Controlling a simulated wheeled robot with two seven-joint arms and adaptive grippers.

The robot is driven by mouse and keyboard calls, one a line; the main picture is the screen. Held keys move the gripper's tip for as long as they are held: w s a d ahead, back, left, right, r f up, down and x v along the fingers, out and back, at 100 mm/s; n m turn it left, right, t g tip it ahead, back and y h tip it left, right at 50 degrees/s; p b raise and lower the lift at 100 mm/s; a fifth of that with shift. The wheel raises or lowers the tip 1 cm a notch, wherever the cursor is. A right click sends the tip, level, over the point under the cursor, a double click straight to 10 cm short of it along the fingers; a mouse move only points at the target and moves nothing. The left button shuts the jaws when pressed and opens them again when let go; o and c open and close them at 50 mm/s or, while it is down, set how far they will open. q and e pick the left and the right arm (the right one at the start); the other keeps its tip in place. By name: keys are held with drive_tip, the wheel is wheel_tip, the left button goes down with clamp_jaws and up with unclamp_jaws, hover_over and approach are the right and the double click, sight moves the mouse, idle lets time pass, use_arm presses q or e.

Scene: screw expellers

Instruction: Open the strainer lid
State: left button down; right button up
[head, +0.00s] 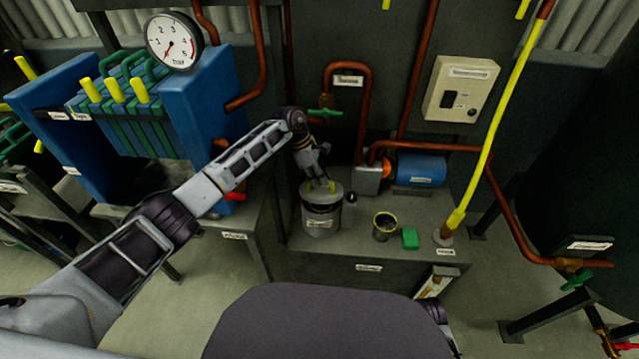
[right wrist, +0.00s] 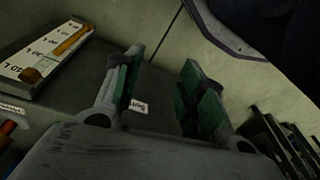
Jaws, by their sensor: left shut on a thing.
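The strainer (head: 319,220) is a grey metal pot with a label on its front, standing on the left part of the bench. Its lid (head: 311,190) is on top, with a yellow handle (head: 332,186) standing up from it. My left gripper (head: 322,181) comes down from above and is shut on the yellow handle. Whether the lid is lifted at all is hard to tell at this size. In the right wrist view, my right gripper (right wrist: 165,95) is open and empty, its green-padded fingers well apart. In the head view the right gripper's fingers are hidden.
A small yellow-rimmed cup (head: 385,226) and a green block (head: 410,238) stand right of the strainer on the bench (head: 330,247). A blue motor (head: 420,170) and copper pipes are behind. A yellow pole (head: 485,150) rises at the right. A marked gauge board (right wrist: 45,55) is near the right gripper.

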use_arm(q)
drive_tip(key=shift+w+r+b, duration=0.4)
drive_tip(key=shift+w+b, duration=0.15)
drive_tip(key=shift+w, duration=0.2)
drive_tip(key=shift+w+r, duration=0.15)
drive_tip(key=shift+w, duration=0.05)
drive_tip(key=shift+w+a+r+b, duration=0.1)
drive_tip(key=shift+w+r+b, duration=0.3)
drive_tip(key=shift+w+b, duration=0.55)
use_arm(e)
drive_tip(key=shift+t+y, duration=0.3)
drive_tip(key=shift+t, duration=0.2)
drive_tip(key=shift+w+a+r, duration=0.1)
drive_tip(key=shift+a+r, duration=0.15)
drive_tip(key=shift+r, duration=0.9)
drive_tip(key=shift+w+a+r, duration=0.1)
drive_tip(key=shift+a+r, duration=0.1)
drive_tip(key=shift+r, duration=0.9)
use_arm(q)
drive_tip(key=shift+s, duration=0.1)
drive_tip(key=c, duration=1.7)
unclamp_jaws()
drive_tip(key=shift+f, duration=0.1)
drive_tip(key=shift+c, duration=0.2)
drive_tip(key=shift+o, duration=1.3)
drive_tip(key=shift+w, duration=0.2)
use_arm(e)
drive_tip(key=shift+w+f, duration=0.1)
